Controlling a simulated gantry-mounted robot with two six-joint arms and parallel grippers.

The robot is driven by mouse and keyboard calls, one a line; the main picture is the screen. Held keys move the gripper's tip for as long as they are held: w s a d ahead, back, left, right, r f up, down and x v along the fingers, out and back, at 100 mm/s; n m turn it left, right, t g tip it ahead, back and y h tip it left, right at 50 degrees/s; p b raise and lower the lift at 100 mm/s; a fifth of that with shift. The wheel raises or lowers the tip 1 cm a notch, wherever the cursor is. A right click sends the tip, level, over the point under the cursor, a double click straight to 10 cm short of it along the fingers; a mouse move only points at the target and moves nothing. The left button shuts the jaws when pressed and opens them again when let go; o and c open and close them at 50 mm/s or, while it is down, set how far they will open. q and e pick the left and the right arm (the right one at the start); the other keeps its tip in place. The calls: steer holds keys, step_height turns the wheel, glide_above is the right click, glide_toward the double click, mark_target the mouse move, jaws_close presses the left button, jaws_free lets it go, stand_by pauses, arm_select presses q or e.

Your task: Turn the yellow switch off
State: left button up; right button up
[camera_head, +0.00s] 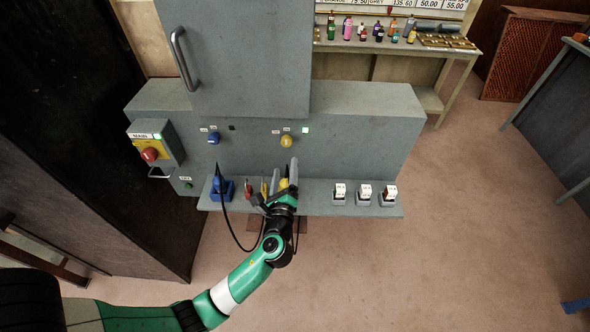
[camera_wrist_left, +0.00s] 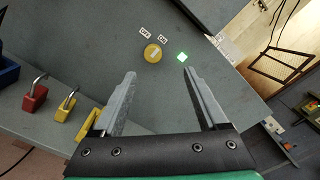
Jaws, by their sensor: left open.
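The yellow switch (camera_head: 287,141) is a round knob on the grey cabinet's front panel, with two small white labels above it and a lit green light (camera_head: 305,130) to its upper right. In the left wrist view the yellow switch (camera_wrist_left: 152,53) shows just beyond my fingertips, near the green light (camera_wrist_left: 182,57). The labels appear to read OFF and ON. My left gripper (camera_head: 284,176) is open and empty, in front of and below the switch, with a visible gap to it. In the left wrist view its fingers (camera_wrist_left: 159,75) stand wide apart. My right gripper is not in view.
A blue switch (camera_head: 213,138) sits left on the panel. A main switch box (camera_head: 149,154) with a red knob is further left. Red (camera_wrist_left: 35,95) and yellow (camera_wrist_left: 66,105) padlocks are near the gripper. White rocker switches (camera_head: 364,193) stand on the ledge's right.

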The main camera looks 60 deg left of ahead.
mark_target(286, 144)
arm_select(q)
steer(key=b+x, duration=0.1)
steer(key=x, duration=0.2)
steer(key=f+b+x, duration=0.1)
steer(key=x, duration=0.3)
steer(key=b+x, duration=0.1)
steer(key=x, duration=0.3)
steer(key=shift+s+a+f, duration=0.2)
steer(key=shift+a, duration=0.2)
steer(key=shift+w+a, duration=0.15)
steer(key=shift+a, duration=0.1)
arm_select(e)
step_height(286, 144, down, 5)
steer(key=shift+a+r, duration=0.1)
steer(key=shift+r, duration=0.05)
arm_select(q)
steer(key=shift+c, duration=0.2)
jaws_close()
